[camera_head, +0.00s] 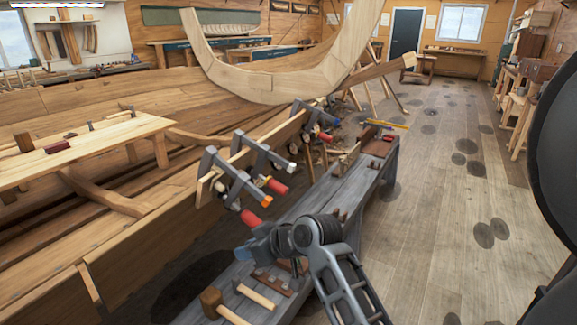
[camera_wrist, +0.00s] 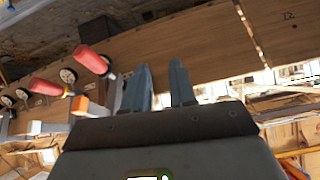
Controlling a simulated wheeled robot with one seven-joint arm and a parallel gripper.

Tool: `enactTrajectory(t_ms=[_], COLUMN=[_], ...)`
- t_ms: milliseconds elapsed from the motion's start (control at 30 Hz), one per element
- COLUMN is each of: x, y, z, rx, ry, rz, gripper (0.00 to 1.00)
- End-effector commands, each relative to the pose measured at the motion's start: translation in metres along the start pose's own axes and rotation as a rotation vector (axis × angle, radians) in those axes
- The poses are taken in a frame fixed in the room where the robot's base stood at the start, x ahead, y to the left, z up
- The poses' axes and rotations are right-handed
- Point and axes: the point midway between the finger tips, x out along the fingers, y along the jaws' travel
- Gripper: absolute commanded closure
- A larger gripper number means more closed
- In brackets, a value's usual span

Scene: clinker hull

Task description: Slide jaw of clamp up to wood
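Several grey bar clamps with red handles grip the wooden plank (camera_head: 208,186) along the hull's edge. A clamp bar with an orange end (camera_wrist: 80,105) and red handles (camera_wrist: 90,58) are left of the fingers. Jaw contact with the wood is unclear.
A grey bench (camera_head: 330,190) runs beside the hull, with a mallet (camera_head: 212,302) and other tools on it under my arm. A plank table (camera_head: 85,150) stands inside the hull at left. The floor (camera_head: 430,220) at right is open.

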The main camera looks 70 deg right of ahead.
Motion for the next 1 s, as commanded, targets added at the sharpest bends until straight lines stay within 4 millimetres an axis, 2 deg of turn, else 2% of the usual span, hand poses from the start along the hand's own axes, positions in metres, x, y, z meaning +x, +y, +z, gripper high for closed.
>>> enactTrajectory(t_ms=[33, 200, 300, 400, 533, 667, 1000], x=[-0.004, -0.028, -0.047, -0.065, -0.08, -0.082, -0.05], y=[0.024, 0.086, 0.117, 0.139, 0.155, 0.16, 0.158], z=[-0.025, -0.078, -0.102, -0.118, -0.129, -0.13, -0.123], rx=[-0.008, -0.059, -0.093, -0.122, -0.146, -0.153, -0.154], ry=[0.0, -0.04, -0.064, -0.083, -0.101, -0.108, -0.109], rz=[0.004, -0.023, -0.037, -0.047, -0.057, -0.061, -0.061], gripper=[0.74, 0.74, 0.74, 0.74, 0.74, 0.74, 0.74])
